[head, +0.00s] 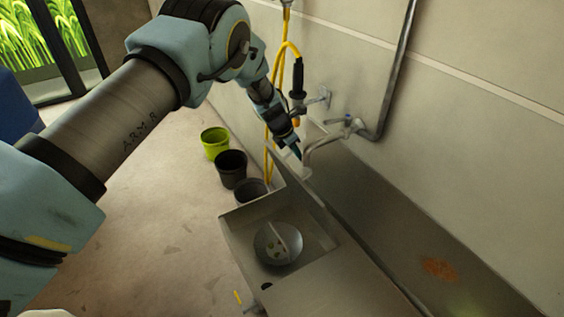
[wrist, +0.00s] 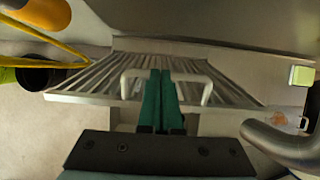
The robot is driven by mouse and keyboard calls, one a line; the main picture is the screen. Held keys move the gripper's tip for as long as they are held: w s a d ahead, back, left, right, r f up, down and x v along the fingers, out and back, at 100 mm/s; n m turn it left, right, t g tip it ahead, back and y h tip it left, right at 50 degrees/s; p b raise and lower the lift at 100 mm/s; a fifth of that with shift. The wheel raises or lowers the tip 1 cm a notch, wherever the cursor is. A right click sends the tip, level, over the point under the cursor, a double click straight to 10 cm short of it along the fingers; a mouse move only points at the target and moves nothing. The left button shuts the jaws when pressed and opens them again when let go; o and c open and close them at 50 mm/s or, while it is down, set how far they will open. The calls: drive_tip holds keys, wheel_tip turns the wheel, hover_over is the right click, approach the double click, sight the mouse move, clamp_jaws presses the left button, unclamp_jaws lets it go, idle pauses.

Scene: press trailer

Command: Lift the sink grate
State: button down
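The sink grate (wrist: 95,77) shows in the wrist view as a row of metal slats with a straight near edge. A pale arched handle (wrist: 207,92) stands on that edge. My gripper (wrist: 161,72) has its green fingers pressed together. They cross the middle of the handle's bar and hide part of it; I cannot tell whether they touch it or hook it. In the head view my gripper (head: 298,153) is at the far end of the sink (head: 232,240), beside the tap (head: 318,142). The grate is hard to make out there.
A round metal bowl (head: 268,256) sits in the sink basin. A green bucket (head: 214,143) and a black bucket (head: 231,168) stand on the floor to the left. A yellow hose (head: 268,165) hangs close to my gripper. The wall is close on the right.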

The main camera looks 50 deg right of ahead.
drive_tip(key=s+d+b, duration=0.1)
drive_tip(key=s+d, duration=0.1)
drive_tip(key=d, duration=0.3)
drive_tip(key=shift+s+d+r, duration=0.15)
drive_tip(key=shift+d+r, duration=0.15)
drive_tip(key=shift+d, duration=0.05)
